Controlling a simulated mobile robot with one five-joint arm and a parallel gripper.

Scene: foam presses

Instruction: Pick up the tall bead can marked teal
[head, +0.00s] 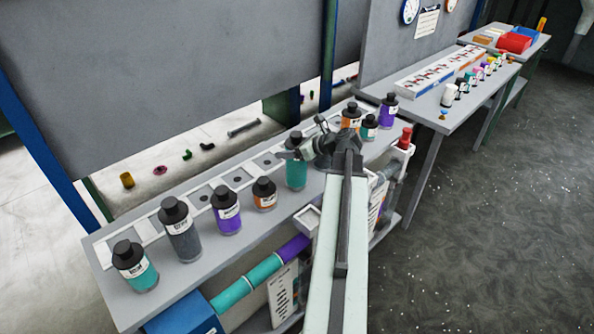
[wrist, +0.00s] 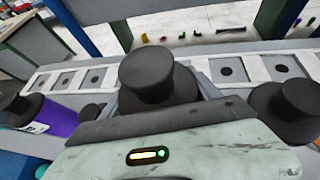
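The tall teal can (head: 297,174) stands upright on the grey bench in the head view, with a black cap. My gripper (head: 303,139) is at its upper part, with one dark finger near the cap and the other spread away behind. The fingers look open; contact with the can cannot be made out. In the wrist view a black cap (wrist: 147,75), apparently this can's, is centred just beyond the gripper body; its teal side is hidden. A shorter teal can (head: 138,272) stands at the bench's left end, and a small teal one (head: 369,128) right of my gripper.
A tall grey can (head: 182,232), a purple can (head: 227,213) and a short orange can (head: 264,194) stand to the left. Another orange can (head: 350,117) and purple can (head: 388,111) stand to the right. A row of slotted plates (head: 200,196) runs behind, below a grey panel.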

